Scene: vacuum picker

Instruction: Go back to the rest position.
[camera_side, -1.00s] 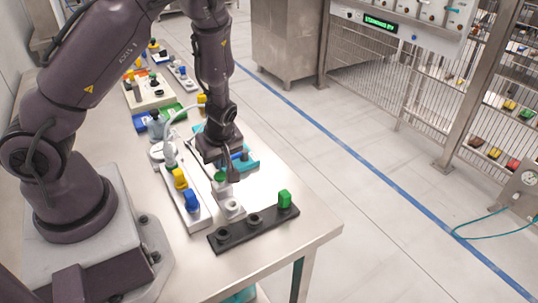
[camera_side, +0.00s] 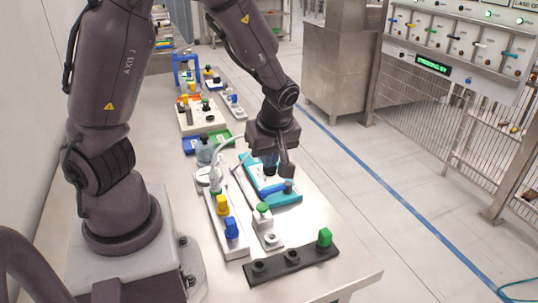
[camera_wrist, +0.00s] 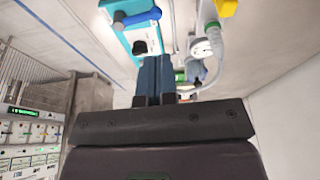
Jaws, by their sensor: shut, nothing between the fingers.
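My gripper (camera_side: 288,174) hangs above the bench, over the teal tray (camera_side: 290,196). Its two fingers point down and are together, with nothing held. In the wrist view the closed dark blue fingers (camera_wrist: 155,62) stand in the middle, and the teal tray (camera_wrist: 112,38) shows beyond them. The gripper appears apart from everything on the bench.
A white strip with a yellow knob (camera_side: 222,205) and a blue knob (camera_side: 231,229) lies nearby. A clear bottle (camera_side: 214,177) and hose stand left of the gripper.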

